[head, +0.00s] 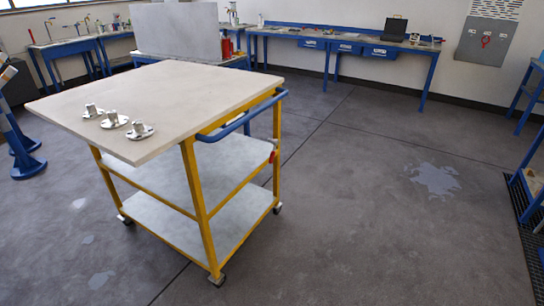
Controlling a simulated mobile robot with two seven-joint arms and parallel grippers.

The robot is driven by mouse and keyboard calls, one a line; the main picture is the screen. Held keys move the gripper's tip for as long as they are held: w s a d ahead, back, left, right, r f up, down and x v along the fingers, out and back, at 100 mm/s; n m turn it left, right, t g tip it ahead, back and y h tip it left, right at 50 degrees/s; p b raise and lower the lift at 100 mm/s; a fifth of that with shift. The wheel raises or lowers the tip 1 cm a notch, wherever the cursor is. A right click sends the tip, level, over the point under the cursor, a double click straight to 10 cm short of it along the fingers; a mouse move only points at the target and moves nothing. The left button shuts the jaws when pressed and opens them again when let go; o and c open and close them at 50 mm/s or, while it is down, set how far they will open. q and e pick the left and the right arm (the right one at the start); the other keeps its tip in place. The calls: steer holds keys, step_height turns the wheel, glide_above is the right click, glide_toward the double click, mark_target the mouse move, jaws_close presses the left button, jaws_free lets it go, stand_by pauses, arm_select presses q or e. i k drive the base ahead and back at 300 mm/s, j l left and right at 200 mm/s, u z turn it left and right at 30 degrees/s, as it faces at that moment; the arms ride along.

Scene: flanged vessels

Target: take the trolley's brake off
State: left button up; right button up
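The trolley (200,150) stands in the left half of the head view, with a yellow frame, a pale top board and two grey lower shelves. A blue push handle (245,118) runs along its right side. A small red part (272,156) sits on the right rear leg near the middle shelf; I cannot tell whether it is the brake lever or how it is set. Dark castors show at the front leg (217,280), the right rear leg (277,208) and the left leg (125,219). Neither of my grippers is in view.
Three metal flanged pieces (115,120) stand on the trolley's top near its left edge. Blue workbenches (345,45) line the back wall. A blue stand (28,165) is at the far left. The floor right of the trolley is clear, with a pale patch (435,179).

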mark_target(273, 153)
steer(key=i+l+u, duration=0.1)
steer(key=i+l, duration=0.4)
steer(key=i, duration=0.25)
steer(key=i+l+u, duration=0.1)
steer(key=i+l, duration=0.4)
steer(key=i, duration=0.25)
steer(key=i+l, duration=0.6)
steer(key=i+j+u, duration=0.05)
steer(key=i, duration=0.1)
